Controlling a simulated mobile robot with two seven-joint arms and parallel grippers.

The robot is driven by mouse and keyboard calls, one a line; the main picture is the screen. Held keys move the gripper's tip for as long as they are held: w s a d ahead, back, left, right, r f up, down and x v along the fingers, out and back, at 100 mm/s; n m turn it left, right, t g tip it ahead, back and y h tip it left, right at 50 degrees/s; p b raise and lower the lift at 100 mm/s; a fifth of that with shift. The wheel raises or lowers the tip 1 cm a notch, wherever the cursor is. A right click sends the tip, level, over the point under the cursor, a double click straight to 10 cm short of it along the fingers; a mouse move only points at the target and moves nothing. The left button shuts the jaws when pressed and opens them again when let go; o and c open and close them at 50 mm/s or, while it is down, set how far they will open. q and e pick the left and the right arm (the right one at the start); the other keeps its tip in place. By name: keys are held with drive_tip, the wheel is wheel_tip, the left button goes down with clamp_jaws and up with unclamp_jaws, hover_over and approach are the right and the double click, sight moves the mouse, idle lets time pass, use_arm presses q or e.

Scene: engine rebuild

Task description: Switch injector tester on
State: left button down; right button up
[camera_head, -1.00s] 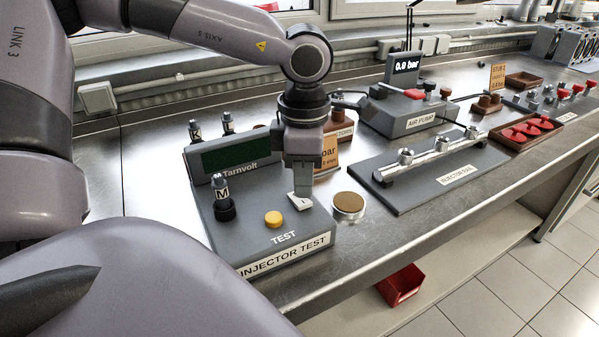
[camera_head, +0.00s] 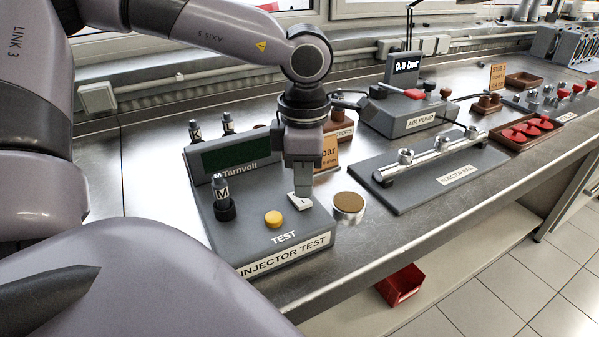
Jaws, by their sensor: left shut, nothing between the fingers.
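The injector tester (camera_head: 262,236) is a grey box with a "Tarnvolt" panel, standing at the bench's front left. Its dark green display (camera_head: 236,153) shows no reading. A white rocker switch (camera_head: 299,201) sits on its top at the right, beside a yellow TEST button (camera_head: 273,218). An injector marked M (camera_head: 222,195) stands upright in the tester's black socket. My left gripper (camera_head: 301,192) points straight down with its fingers shut and empty, at the rear edge of the switch. I cannot tell whether the fingertips touch it. My right gripper is not in view.
A round brown-topped tin (camera_head: 348,205) stands close right of the tester. An orange card (camera_head: 330,152) stands behind my gripper. Two more injectors (camera_head: 228,123) stand behind the tester.

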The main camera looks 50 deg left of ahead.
sight(303, 202)
use_arm(q)
drive_tip(key=shift+f+b, duration=1)
drive_tip(key=shift+b, duration=0.1)
idle(0.8)
drive_tip(key=shift+r, duration=0.1)
drive_tip(key=shift+r+p, duration=2.05)
drive_tip(key=shift+r, duration=1.4)
